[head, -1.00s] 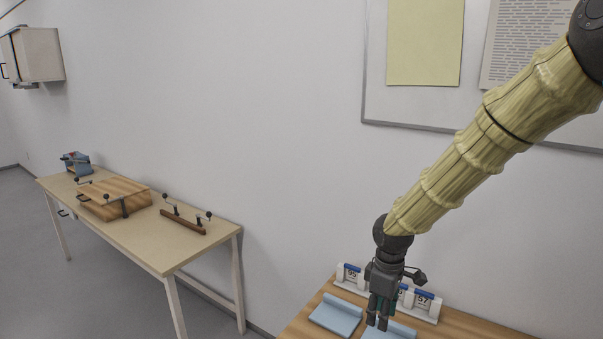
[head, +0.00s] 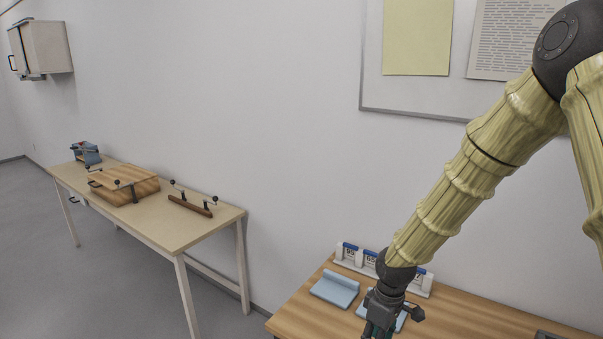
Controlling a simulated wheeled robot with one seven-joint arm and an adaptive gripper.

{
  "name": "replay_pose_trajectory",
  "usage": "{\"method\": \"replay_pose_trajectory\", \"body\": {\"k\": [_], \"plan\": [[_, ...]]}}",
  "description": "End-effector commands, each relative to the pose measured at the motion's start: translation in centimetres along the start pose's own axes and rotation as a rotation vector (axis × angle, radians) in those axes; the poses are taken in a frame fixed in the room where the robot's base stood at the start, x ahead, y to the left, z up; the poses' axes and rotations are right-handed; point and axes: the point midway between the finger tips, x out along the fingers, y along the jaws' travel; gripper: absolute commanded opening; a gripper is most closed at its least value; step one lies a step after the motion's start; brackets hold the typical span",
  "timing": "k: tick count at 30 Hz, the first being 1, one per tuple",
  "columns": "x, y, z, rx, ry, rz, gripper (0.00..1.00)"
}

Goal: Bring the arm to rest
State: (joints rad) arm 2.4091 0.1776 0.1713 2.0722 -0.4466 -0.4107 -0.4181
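My arm comes in from the upper right of the head view in a yellow ribbed sleeve. My gripper (head: 379,331) hangs down over the front left part of the wooden table at the lower right. Its fingertips are cut off by the bottom edge of the picture, so I cannot see whether it is open or shut, or whether it holds anything.
Two light blue rests (head: 335,288) lie on the wooden table (head: 470,318), one partly behind my gripper. A white numbered rack (head: 352,257) stands behind them. A pale bench (head: 200,229) at left carries a wooden box (head: 124,184), a clamp bar (head: 190,205) and a blue device (head: 86,153).

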Motion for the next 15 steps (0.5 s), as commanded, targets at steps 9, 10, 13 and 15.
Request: {"method": "replay_pose_trajectory", "body": {"k": [9, 10, 13, 15], "plan": [[10.1, -4.9, 3.8, 0.198, 0.026, -0.068, 0.39], [11.2, -5.6, 4.4, 0.225, 0.028, -0.073, 0.39], [14.5, -7.6, 6.4, 0.318, 0.035, -0.085, 0.39], [16.7, -9.0, 8.1, 0.382, 0.035, -0.087, 0.39]]}}
